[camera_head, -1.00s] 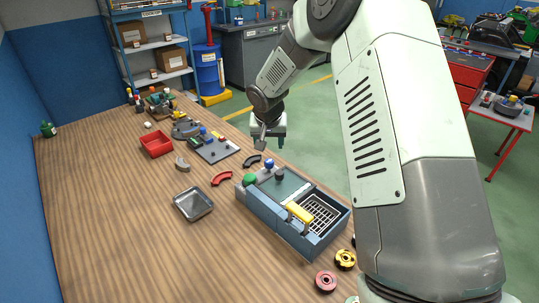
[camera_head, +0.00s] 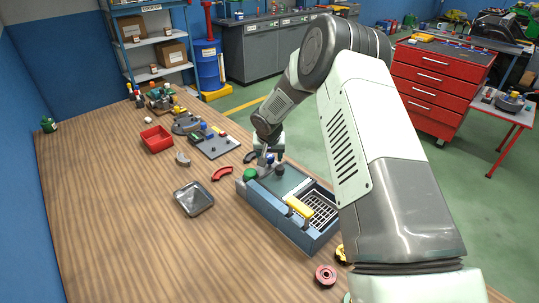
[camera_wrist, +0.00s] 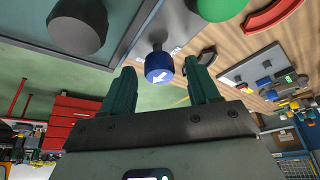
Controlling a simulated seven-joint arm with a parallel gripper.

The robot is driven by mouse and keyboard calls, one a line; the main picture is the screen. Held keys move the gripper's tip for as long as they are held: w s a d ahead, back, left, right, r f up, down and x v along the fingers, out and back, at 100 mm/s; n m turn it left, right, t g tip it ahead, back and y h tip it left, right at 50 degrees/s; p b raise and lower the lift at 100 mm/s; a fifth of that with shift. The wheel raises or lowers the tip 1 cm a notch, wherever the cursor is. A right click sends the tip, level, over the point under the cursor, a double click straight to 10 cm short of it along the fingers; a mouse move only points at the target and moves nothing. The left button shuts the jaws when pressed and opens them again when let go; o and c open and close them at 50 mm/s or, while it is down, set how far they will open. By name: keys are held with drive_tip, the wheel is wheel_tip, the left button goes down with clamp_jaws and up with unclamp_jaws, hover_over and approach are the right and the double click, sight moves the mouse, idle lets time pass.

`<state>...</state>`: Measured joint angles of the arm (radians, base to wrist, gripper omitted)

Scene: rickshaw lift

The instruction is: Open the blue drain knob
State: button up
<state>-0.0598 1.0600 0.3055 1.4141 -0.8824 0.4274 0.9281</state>
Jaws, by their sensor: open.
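The blue drain knob (camera_wrist: 158,67) shows in the wrist view with a white arrow on its face, on a short stem at the end of the blue-grey washing unit (camera_head: 292,222). My gripper (camera_wrist: 163,80) is open, with its two dark green fingers on either side of the knob's near end. I cannot tell whether they touch it. In the head view my gripper (camera_head: 267,158) is low at the unit's far left end and largely covers the knob. A dark knob (camera_wrist: 78,25) and a green knob (camera_wrist: 220,6) flank the blue one.
The unit has a yellow handle (camera_head: 299,207) and a wire basket (camera_head: 320,208). A metal tray (camera_head: 193,199), a red bin (camera_head: 156,139) and a red curved part (camera_head: 222,174) lie on the wooden table. The table's left front is clear.

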drive_tip(key=c, duration=1)
drive_tip(key=shift+c, duration=0.2)
drive_tip(key=shift+n, duration=0.3)
drive_tip(key=n+y, duration=0.1)
drive_tip(key=n, duration=0.2)
drive_tip(key=shift+d+n+y, duration=0.2)
drive_tip(key=shift+n+y, duration=0.2)
drive_tip(key=n+g+y, duration=0.1)
drive_tip(key=n, duration=0.3)
drive_tip(key=shift+w, duration=0.1)
drive_tip(key=n+g, duration=0.1)
drive_tip(key=n, duration=0.1)
drive_tip(key=n+y, duration=0.1)
drive_tip(key=n, duration=0.2)
drive_tip(key=shift+w+d+g, duration=0.1)
drive_tip(key=shift+g, duration=0.3)
drive_tip(key=shift+w+n+g+y, duration=0.15)
drive_tip(key=shift+n+g, duration=0.3)
drive_tip(key=shift+n, duration=0.7)
drive_tip(key=shift+s+n+g+y, duration=0.1)
drive_tip(key=shift+n+g+y, duration=0.25)
drive_tip(key=shift+n, duration=0.8)
